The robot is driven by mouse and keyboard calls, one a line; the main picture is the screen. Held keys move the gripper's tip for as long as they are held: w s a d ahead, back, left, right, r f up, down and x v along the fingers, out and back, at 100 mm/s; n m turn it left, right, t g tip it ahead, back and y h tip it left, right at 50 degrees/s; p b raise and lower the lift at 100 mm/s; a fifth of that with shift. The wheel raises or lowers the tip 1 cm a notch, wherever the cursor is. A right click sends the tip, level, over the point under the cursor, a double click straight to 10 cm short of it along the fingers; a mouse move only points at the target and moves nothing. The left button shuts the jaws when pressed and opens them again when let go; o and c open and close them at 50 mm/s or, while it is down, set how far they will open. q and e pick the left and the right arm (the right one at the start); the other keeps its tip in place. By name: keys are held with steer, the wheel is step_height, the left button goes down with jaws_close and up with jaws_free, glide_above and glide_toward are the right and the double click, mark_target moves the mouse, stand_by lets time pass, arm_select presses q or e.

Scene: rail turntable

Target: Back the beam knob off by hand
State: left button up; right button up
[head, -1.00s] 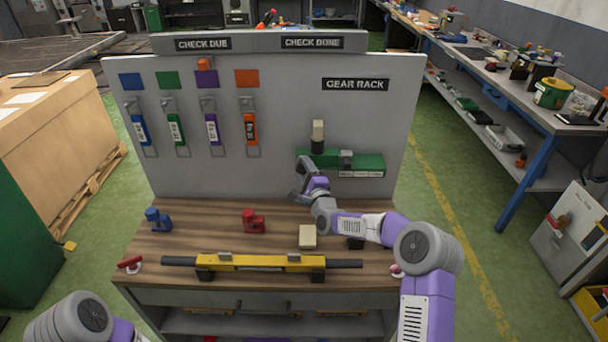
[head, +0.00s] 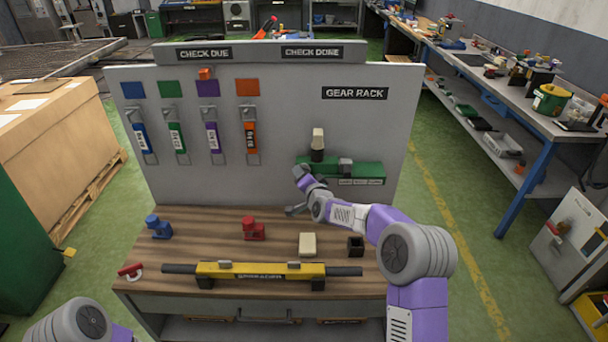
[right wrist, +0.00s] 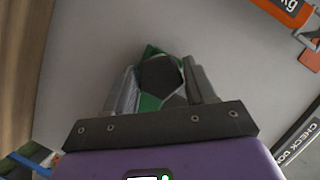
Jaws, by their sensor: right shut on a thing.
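The green beam tool (head: 345,172) hangs on the grey panel under the GEAR RACK sign, with a dark and cream handle standing up from it. In the right wrist view a black faceted knob (right wrist: 160,78) sits between my right gripper's fingers, with green showing around it. My right gripper (head: 296,192) is at the beam's left end, below it, and is shut on the knob. The head view does not show the knob clearly because my gripper is there. My left gripper is out of view; only part of my left arm shows at the bottom left.
A yellow bar (head: 262,270) with dark ends lies along the bench front (head: 200,235). A blue part (head: 158,228), a red part (head: 253,229), a cream block (head: 307,244) and a black holder (head: 356,246) stand behind it. Several coloured tools hang at the panel's left.

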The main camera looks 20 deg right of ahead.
steer(key=shift+a+r+n+g+h+p, duration=0.1)
steer(key=shift+n+g+h+p, duration=0.55)
steer(key=shift+n+p, duration=1.3)
steer(key=shift+r+n+g+h+p, duration=0.1)
steer(key=shift+n+g+h+p, duration=0.55)
steer(key=shift+p, duration=2.25)
steer(key=shift+n+t+h, duration=0.3)
steer(key=o, duration=1)
steer(key=shift+w+f, duration=0.1)
steer(key=shift+o, duration=0.2)
steer(key=v, duration=0.7)
steer(key=shift+s, duration=0.3)
